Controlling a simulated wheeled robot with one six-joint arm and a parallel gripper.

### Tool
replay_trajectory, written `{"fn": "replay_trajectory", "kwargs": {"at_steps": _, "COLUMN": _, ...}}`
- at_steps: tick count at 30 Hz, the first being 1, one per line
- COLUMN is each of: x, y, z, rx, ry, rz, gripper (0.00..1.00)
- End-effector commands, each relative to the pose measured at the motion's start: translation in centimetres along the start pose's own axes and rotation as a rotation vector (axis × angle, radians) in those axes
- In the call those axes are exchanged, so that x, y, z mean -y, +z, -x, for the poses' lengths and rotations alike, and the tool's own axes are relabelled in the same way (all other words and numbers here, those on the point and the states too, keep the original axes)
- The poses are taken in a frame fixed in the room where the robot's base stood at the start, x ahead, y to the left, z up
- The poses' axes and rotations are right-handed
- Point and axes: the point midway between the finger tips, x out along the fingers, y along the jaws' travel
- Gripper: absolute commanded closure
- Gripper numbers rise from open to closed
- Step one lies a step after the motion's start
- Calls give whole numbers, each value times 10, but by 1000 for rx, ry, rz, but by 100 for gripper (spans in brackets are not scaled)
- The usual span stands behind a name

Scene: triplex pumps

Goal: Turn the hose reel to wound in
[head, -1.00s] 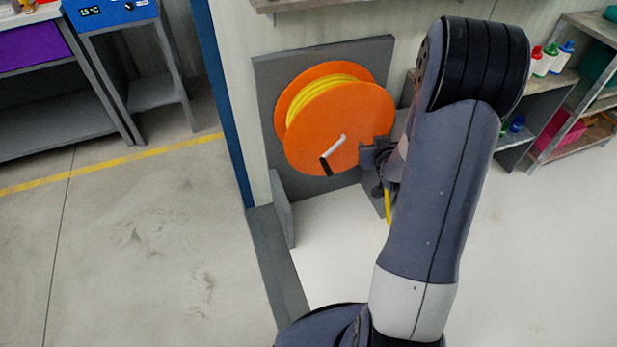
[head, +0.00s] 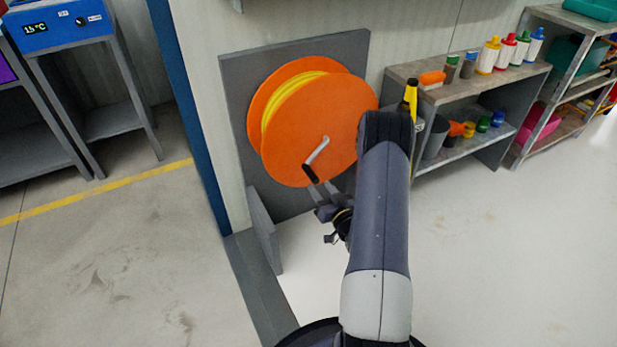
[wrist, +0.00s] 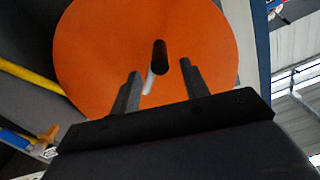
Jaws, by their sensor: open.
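The hose reel (head: 312,120) is an orange drum on a grey wall panel (head: 236,100), with yellow hose (head: 288,96) wound between its discs. A crank with a pale arm and a black handle (head: 310,173) stands out from its front disc, pointing down and left. My gripper (head: 318,192) is just below the handle in the head view, partly hidden by my arm. In the wrist view the orange disc (wrist: 110,45) fills the middle. The black handle (wrist: 159,57) shows beyond and between the two spread fingers of my gripper (wrist: 160,83), apart from both.
Low shelves (head: 470,145) with bottles and cups stand to the right of the reel. A grey upright plate (head: 263,228) and floor rail (head: 262,285) lie below left. A blue post (head: 195,110) and a bench are at left. The pale floor at right is clear.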

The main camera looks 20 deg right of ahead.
Motion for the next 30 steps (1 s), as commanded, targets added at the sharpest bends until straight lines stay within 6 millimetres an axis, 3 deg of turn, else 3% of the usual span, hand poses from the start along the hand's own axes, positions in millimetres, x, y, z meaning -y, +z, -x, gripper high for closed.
{"fn": "replay_trajectory", "kwargs": {"at_steps": 6, "x": 0, "y": 2, "z": -43, "rx": -2, "ry": -3, "rz": 3, "gripper": 57}}
{"fn": "replay_trajectory", "kwargs": {"at_steps": 12, "x": 0, "y": 1, "z": -68, "rx": -1, "ry": -1, "rz": 2, "gripper": 57}}
{"fn": "replay_trajectory", "kwargs": {"at_steps": 24, "x": 0, "y": 0, "z": -76, "rx": 1, "ry": 2, "rz": 0, "gripper": 57}}
{"fn": "replay_trajectory", "kwargs": {"at_steps": 30, "x": 0, "y": 0, "z": -75, "rx": 1, "ry": 1, "rz": 0, "gripper": 73}}
